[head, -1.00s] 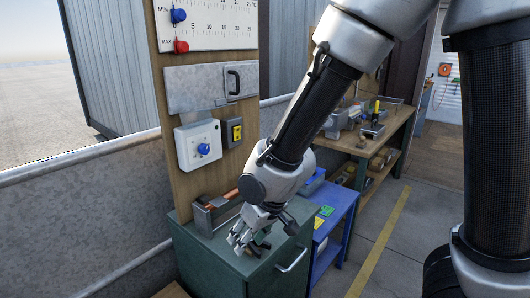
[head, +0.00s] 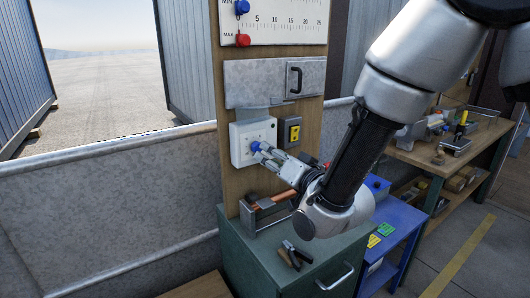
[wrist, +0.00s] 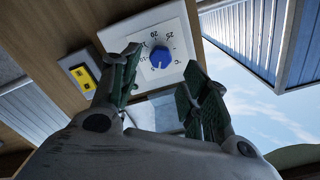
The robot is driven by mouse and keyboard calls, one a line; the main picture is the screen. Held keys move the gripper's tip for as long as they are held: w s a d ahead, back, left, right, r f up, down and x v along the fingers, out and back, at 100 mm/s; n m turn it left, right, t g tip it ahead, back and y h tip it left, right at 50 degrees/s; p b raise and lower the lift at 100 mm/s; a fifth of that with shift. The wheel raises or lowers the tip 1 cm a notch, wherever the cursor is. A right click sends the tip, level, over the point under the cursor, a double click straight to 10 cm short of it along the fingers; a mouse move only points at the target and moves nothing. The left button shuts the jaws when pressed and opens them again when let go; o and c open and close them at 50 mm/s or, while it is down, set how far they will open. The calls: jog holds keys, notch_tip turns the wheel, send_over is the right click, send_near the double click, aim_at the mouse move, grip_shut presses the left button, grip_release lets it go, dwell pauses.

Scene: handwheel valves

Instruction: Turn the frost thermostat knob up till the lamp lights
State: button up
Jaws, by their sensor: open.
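The frost thermostat is a white box (head: 239,150) on the wooden panel, with a round blue knob (head: 255,146) on its front. In the wrist view the knob (wrist: 161,58) sits inside a printed temperature dial; its pointer is too small to read. My gripper (head: 264,151) is open, its fingertips close in front of the knob. In the wrist view my gripper (wrist: 164,62) has one finger to each side of the knob, with gaps visible. A small dark dot (head: 273,125) on the box's upper right may be the lamp; it shows no glow.
A yellow switch box (head: 291,132) is just right of the thermostat. A metal cover with a black handle (head: 275,82) is above. Below, a green cabinet (head: 262,255) carries a grey tray (head: 262,222) and a dark clamp-like tool (head: 293,255).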

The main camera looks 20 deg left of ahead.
aim_at(259, 149)
jog(key=shift+x, duration=2.55)
jog(key=shift+a, duration=0.1)
jog(key=shift+c, duration=0.3)
jog(key=c, duration=0.7)
